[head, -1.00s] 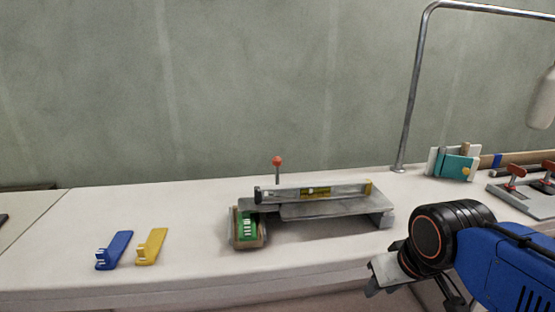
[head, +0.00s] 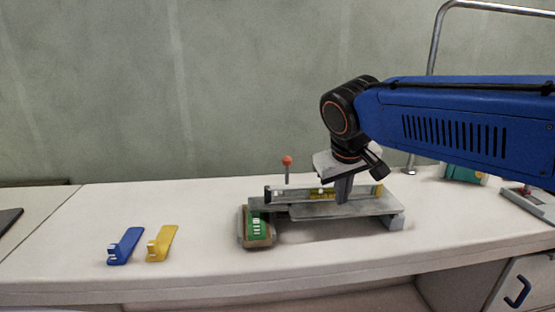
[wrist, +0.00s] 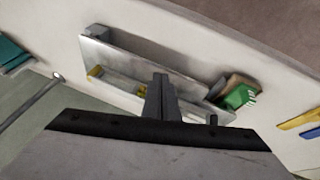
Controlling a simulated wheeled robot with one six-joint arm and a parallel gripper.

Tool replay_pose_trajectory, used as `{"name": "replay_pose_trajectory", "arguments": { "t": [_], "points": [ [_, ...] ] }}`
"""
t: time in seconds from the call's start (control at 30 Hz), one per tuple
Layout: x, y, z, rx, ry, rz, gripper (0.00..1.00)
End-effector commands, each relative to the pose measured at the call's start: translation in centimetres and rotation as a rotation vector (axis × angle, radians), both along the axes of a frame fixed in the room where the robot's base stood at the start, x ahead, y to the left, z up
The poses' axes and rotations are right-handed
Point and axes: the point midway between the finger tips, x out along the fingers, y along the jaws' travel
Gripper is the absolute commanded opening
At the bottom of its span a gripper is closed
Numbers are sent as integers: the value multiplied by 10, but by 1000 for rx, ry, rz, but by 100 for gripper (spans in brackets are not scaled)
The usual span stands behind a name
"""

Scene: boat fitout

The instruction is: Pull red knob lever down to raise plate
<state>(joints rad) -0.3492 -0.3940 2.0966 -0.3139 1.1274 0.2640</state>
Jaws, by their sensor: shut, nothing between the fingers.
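The lever's round red knob (head: 287,161) stands on a thin upright post behind the left part of a grey metal plate (head: 350,208). A spirit level with a yellow vial (head: 285,194) lies along the plate's back side. My gripper (head: 343,199) points down, shut and empty, over the right half of the plate and to the right of the knob, apart from it. Its fingers hide part of the level. In the wrist view the shut fingers (wrist: 160,88) show against the level and plate (wrist: 130,60). I cannot make out the red knob there.
A brown holder with a green block (head: 256,228) sits at the plate's left end. A blue bracket (head: 125,246) and a yellow bracket (head: 161,243) lie to the left on the white counter. A metal rail (head: 436,50) rises at the right. The counter's front left is mostly clear.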

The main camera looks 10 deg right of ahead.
Motion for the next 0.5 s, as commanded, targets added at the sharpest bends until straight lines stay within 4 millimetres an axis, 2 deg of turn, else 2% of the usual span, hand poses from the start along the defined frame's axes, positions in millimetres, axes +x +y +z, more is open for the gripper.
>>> {"name": "replay_pose_trajectory", "arguments": {
  "t": [0.1, 0.27, 0.5],
  "points": [
    [28, 24, 16, -34, -8, 20, 0],
    [61, 57, 36, -78, -30, 37, 0],
    [107, 117, 60, -139, -73, 60, 0]
  ]
}}
